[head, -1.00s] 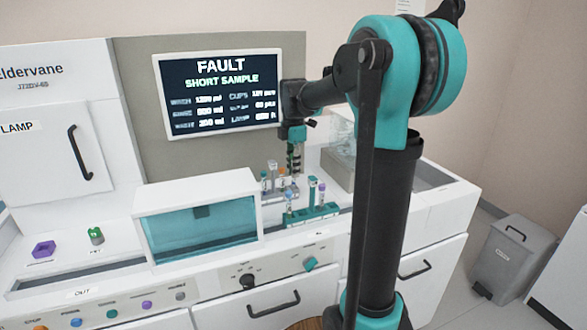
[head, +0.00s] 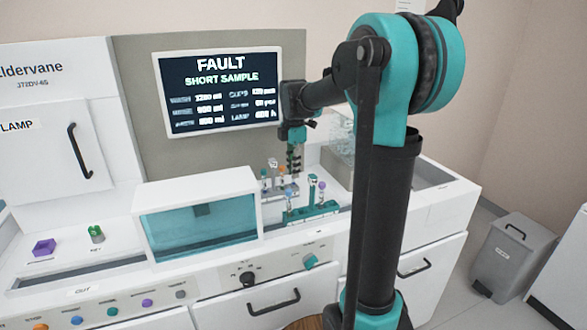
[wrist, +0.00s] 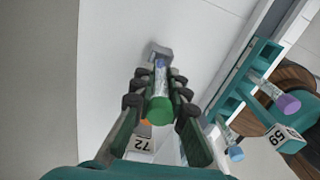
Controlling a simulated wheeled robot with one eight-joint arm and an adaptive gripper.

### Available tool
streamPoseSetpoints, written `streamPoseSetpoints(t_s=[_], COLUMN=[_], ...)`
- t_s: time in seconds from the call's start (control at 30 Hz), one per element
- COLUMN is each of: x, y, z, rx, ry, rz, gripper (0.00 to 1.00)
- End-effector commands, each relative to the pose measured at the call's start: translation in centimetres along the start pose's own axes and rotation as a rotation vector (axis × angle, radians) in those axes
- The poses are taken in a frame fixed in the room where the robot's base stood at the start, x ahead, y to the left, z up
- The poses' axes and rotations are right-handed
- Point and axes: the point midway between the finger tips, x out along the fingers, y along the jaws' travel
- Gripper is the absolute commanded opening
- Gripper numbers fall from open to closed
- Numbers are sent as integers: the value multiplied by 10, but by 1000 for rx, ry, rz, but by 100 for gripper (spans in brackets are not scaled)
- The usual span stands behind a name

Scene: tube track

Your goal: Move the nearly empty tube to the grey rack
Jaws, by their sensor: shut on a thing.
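My gripper (wrist: 159,85) is shut on a tube with a green cap (wrist: 160,109). The tube's clear body lies between the fingers, with blue showing near its far end. In the head view my gripper (head: 294,164) is just above the grey rack (head: 284,193), its fingers pointing down; the held tube is hard to make out there. The grey rack bears the label 72 (wrist: 144,144) in the wrist view and has an orange-capped tube (head: 281,171). Liquid levels are too small to read.
A teal rack (head: 318,210) labelled 59 (wrist: 279,137) stands in front of the grey rack, holding tubes with purple (wrist: 288,104) and blue (wrist: 236,153) caps. A glass-fronted box (head: 203,232) is to the left. A screen (head: 220,90) reads FAULT, SHORT SAMPLE.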

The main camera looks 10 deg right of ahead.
Motion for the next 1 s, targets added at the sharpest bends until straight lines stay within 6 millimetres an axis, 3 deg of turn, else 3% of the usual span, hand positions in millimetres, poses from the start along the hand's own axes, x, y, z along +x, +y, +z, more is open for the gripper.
streamPoseSetpoints(t_s=[1.0], x=[16], y=[0], z=[0], rx=[0], ry=[0], rz=[0], gripper=[0])
